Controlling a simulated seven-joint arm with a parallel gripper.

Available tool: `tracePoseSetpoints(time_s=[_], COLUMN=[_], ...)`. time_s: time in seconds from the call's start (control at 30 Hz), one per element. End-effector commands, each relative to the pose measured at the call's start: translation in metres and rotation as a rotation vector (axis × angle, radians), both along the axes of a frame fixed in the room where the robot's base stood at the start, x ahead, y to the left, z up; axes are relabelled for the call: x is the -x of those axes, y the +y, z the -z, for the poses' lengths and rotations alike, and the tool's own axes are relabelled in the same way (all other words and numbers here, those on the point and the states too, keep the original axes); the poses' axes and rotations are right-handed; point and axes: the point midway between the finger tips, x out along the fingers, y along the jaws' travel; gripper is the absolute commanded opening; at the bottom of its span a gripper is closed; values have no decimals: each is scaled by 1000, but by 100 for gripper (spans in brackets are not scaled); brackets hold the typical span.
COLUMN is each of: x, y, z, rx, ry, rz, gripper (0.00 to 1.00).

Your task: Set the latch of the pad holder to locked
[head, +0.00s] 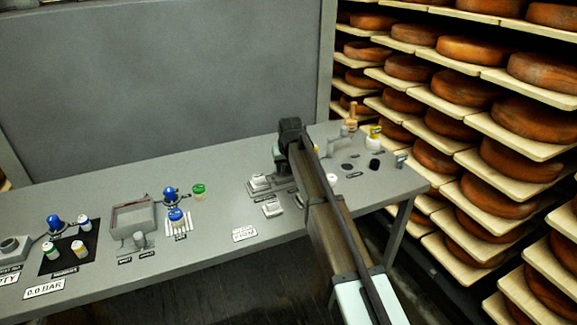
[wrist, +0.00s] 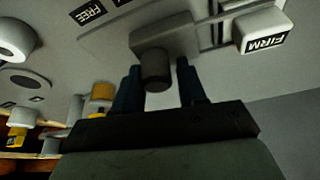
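In the wrist view, a grey block with a darker round knob (wrist: 155,72) sits on a pale plate; it looks like the latch of the pad holder, though I cannot be sure. My gripper (wrist: 160,88) has its two dark blue fingers apart, one on each side of the knob. A gap shows at the right finger; I cannot tell whether the left finger touches. A label FREE (wrist: 90,12) lies left of the block. A white piece marked FIRM (wrist: 262,30) is at the right. In the head view my arm hides the fingertips and the knob.
The grey table (head: 120,176) carries small devices around my arm. A white block (head: 260,181) stands left of the arm, a yellow-labelled jar (head: 375,134) to its right. A tray (head: 132,217) and blue-topped items are farther left. Cheese shelves (head: 530,80) stand close on the right.

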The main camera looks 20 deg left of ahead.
Motion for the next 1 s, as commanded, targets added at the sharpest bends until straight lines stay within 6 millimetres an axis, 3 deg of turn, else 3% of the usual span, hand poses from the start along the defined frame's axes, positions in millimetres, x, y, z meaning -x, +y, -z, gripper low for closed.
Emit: tracePoseSetpoints(time_s=[0.23,0.57,0.77,1.0], x=[2,2,11,26], y=[1,-1,-7,-17], z=[0,-4,-29,-73], rx=[-1,-1,-2,-1], ry=[2,1,-1,0], rz=[-2,0,0,0], gripper=[59,59,59,59])
